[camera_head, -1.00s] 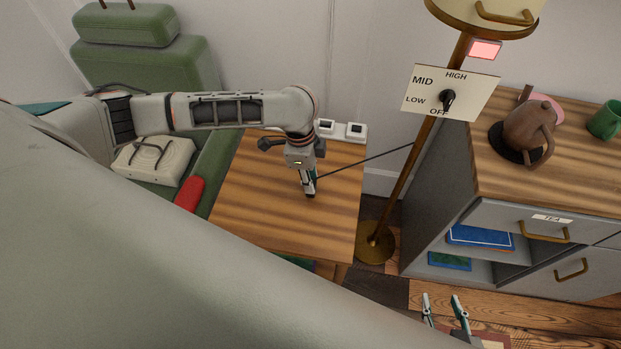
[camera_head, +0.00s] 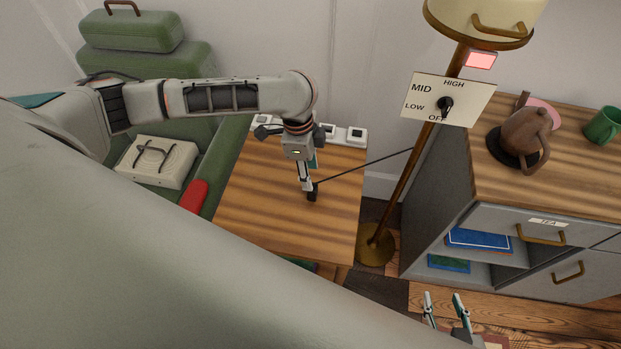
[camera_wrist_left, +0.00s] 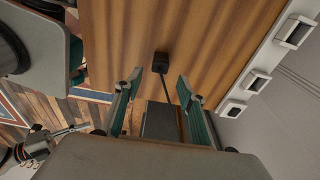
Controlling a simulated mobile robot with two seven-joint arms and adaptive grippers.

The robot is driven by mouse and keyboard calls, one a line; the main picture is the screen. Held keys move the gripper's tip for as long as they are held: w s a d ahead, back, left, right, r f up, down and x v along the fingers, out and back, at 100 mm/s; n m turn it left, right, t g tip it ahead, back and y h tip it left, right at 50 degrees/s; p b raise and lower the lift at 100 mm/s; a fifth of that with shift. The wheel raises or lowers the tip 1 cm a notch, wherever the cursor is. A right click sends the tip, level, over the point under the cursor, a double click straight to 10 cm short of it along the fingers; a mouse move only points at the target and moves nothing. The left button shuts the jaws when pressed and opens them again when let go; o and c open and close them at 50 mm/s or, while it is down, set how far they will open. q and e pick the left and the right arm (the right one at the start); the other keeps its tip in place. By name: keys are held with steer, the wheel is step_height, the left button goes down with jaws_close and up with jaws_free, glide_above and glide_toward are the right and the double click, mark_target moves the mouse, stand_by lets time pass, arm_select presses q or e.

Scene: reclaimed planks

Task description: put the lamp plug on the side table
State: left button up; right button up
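The black lamp plug (camera_head: 313,193) lies on the wooden side table (camera_head: 270,225), and its dark cord runs right toward the lamp pole. In the left wrist view the plug (camera_wrist_left: 160,62) lies on the tabletop just beyond my fingertips, with its cord passing back between the fingers. My left gripper (camera_head: 306,186) points down over the table, close to the plug. In the left wrist view the fingers of my left gripper (camera_wrist_left: 160,77) are spread and empty. My right gripper (camera_head: 445,298) is low at the bottom right, its fingers apart and nothing between them.
White sockets (camera_head: 356,135) line the table's back edge. The brass floor lamp (camera_head: 398,182) with a dial panel (camera_head: 460,98) stands right of the table. A grey cabinet (camera_head: 437,190) carries a brown teapot (camera_head: 524,138) and a green mug (camera_head: 605,123). The table's front is clear.

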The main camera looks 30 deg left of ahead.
arm_select(q)
step_height(320, 180, up, 7)
steer(key=p, duration=0.1)
steer(key=shift+s+a+f, duration=0.15)
steer(key=shift+a+f, duration=0.05)
steer(key=shift+a, duration=0.2)
arm_select(e)
steer(key=r, duration=0.2)
steer(key=shift+w+r, duration=0.25)
steer(key=shift+r, duration=0.1)
